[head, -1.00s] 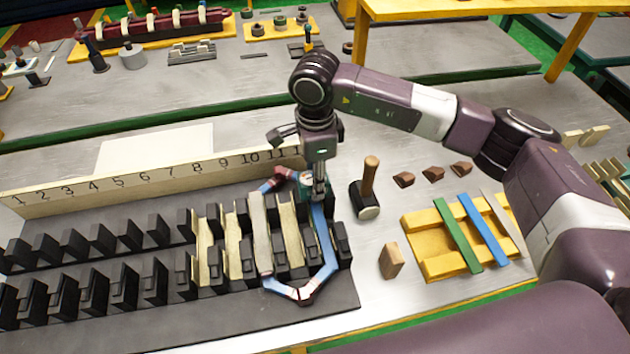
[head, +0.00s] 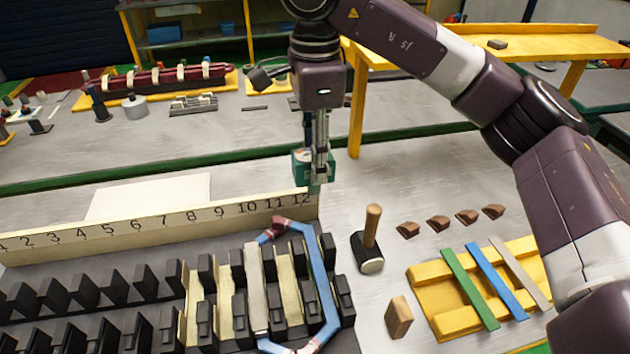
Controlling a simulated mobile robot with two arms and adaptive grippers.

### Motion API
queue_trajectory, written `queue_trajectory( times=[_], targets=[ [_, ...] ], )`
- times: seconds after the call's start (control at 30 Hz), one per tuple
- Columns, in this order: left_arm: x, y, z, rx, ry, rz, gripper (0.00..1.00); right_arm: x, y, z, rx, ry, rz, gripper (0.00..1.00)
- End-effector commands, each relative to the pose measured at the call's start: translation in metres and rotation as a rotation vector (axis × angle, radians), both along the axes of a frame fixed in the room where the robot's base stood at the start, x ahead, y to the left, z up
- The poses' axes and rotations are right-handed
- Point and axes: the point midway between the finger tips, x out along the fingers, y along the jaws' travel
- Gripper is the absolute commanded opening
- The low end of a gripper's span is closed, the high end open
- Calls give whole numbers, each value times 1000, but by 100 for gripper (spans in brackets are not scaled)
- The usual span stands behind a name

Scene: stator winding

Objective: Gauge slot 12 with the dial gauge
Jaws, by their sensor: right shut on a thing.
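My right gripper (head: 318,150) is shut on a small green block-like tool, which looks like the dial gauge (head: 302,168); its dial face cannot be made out. The gripper holds it upright in the air, above or just behind the right end of the number strip (head: 150,222). The strip's numeral 12 (head: 302,198) is its rightmost one. Below stands the slotted black stator (head: 118,288). A coil loop (head: 322,270), blue with dark red parts, lies around its right-end slots. Slot 12 is in this area, partly crowded by the coil. My left gripper is out of view.
A mallet (head: 370,243) stands right of the stator, beside a wooden block (head: 399,317). Several brown wedges (head: 438,224) lie behind a yellow rack (head: 440,300) holding coloured strips. A white sheet (head: 148,197) lies behind the number strip. A yellow-legged table (head: 358,108) stands behind.

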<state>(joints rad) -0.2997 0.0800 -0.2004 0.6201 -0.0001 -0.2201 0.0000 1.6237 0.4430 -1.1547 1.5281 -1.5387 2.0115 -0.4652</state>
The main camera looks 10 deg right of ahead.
Motion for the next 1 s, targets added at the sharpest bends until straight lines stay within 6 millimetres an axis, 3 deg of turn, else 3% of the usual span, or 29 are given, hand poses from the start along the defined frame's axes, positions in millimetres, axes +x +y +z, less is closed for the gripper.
queue_trajectory(
  times=[0.27, 1.0],
  targets=[
    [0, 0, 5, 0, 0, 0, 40, 0, 0, 18, 1, -1, 0, 6],
    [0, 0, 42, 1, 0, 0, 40, 0, 0, 62, 1, 0, 0, 6]
  ],
)
